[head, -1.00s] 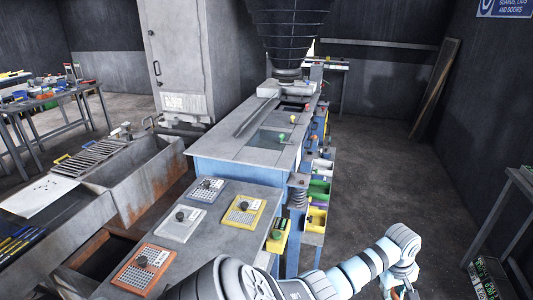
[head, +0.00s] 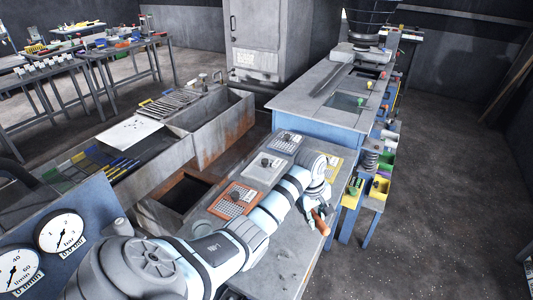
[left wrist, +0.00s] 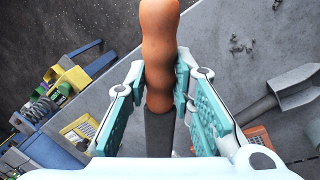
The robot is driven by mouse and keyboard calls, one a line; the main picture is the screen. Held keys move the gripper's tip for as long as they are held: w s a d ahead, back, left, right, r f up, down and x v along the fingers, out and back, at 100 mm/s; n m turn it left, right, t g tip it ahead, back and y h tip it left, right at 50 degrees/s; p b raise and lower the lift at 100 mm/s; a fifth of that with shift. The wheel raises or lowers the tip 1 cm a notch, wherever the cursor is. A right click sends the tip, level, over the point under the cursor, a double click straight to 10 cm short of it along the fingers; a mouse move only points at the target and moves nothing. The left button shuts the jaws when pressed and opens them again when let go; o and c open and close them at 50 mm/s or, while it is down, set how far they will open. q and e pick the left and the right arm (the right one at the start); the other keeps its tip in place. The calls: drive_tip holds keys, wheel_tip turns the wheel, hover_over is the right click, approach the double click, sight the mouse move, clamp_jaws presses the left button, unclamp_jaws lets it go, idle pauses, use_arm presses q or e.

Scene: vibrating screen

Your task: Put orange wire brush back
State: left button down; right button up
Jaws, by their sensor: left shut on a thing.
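My left gripper (head: 318,205) is over the right edge of the grey table in the head view. It is shut on the orange wire brush (head: 320,222), whose orange handle sticks out beside the fingers. In the left wrist view the wavy orange handle (left wrist: 160,45) stands between the two teal finger pads of the left gripper (left wrist: 162,85). A dark grey shaft continues below the handle, and its lower end is hidden. The bristles cannot be made out. My right gripper is not in view.
The grey table (head: 285,262) holds several perforated plates with knobs, including an orange one (head: 235,200). Yellow bins (head: 379,188) sit to its right. A mat with coloured sections and tools (head: 100,163) lies at left. Pressure gauges (head: 60,232) stand front left. The floor at right is open.

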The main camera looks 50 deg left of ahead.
use_arm(q)
drive_tip(key=shift+m, duration=0.6)
drive_tip(key=r, duration=0.3)
drive_tip(key=w+r, duration=0.1)
drive_tip(key=r, duration=0.5)
drive_tip(key=shift+w+r+b, duration=0.2)
drive_tip(key=shift+b, duration=0.15)
wheel_tip(320, 180, down, 2)
drive_tip(key=shift+s+f+b, duration=0.1)
drive_tip(key=shift+b, duration=0.95)
drive_tip(key=s+x, duration=0.1)
drive_tip(key=x, duration=0.4)
drive_tip(key=s+a+b+x, duration=0.1)
drive_tip(key=x, duration=0.4)
drive_tip(key=s+x, duration=0.1)
drive_tip(key=x, duration=0.5)
drive_tip(key=shift+s+a+f, duration=0.2)
drive_tip(key=shift+a+f, duration=0.05)
drive_tip(key=shift+f, duration=0.25)
drive_tip(key=shift+f+b, duration=0.1)
drive_tip(key=shift+b, duration=0.2)
drive_tip(key=c, duration=1.4)
unclamp_jaws()
drive_tip(key=p+v, duration=0.2)
drive_tip(key=v, duration=1)
drive_tip(key=shift+a, duration=0.2)
